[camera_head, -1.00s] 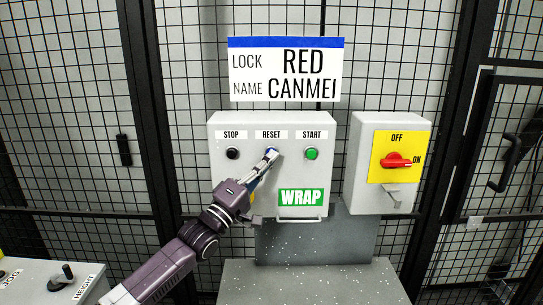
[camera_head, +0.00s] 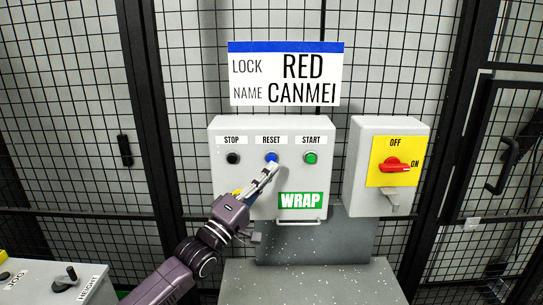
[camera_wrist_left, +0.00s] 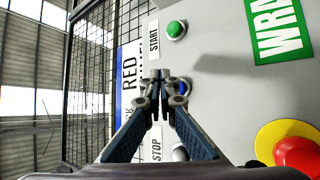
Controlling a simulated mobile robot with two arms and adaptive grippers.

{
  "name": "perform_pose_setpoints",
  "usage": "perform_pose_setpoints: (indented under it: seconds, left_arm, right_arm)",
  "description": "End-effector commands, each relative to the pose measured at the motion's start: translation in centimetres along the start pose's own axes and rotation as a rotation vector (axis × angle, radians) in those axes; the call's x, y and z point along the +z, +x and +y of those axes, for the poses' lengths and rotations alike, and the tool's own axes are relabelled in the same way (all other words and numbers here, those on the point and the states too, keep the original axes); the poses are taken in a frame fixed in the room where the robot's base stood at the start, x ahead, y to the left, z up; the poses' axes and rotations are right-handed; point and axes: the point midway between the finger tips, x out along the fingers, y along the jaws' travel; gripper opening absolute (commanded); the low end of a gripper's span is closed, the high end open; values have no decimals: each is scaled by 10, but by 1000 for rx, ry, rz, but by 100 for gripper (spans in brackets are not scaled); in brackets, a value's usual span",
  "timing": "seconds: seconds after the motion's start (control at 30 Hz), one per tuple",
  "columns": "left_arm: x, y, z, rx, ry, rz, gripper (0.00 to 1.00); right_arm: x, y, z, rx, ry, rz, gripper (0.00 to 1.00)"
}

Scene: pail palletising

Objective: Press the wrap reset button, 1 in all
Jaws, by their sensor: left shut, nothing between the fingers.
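The blue RESET button (camera_head: 271,157) is in the middle of the top row on the grey WRAP control box (camera_head: 225,175). My left gripper (camera_head: 273,168) is shut and empty, its fingertips just below and in front of that button. The button face shows clear of the fingers in the head view, so they look apart from it. In the left wrist view the closed fingertips (camera_wrist_left: 163,82) partly hide the blue button (camera_wrist_left: 183,86). My right gripper is in neither view.
A black STOP button (camera_head: 233,158) and a green START button (camera_head: 311,158) flank RESET. A red knob on yellow (camera_wrist_left: 298,152) is low on the box. A red OFF/ON switch (camera_head: 395,165) is to the right. Mesh fence stands behind.

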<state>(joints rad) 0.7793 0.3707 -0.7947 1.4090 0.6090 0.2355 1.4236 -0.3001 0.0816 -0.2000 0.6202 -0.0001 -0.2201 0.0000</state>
Motion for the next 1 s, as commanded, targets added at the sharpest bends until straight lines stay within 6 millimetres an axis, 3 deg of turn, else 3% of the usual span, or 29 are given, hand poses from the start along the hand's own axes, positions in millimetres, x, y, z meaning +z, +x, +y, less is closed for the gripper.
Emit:
perform_pose_setpoints:
  seconds: [0.03,0.3,1.0]
  left_arm:
    - [1,-2,6,-1,-2,1,0]
    - [13,-19,17,0,0,1,0]
    - [17,-23,15,-6,4,-1,0]
  right_arm:
    - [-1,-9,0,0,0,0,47]
    - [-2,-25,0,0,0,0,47]
    - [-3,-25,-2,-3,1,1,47]
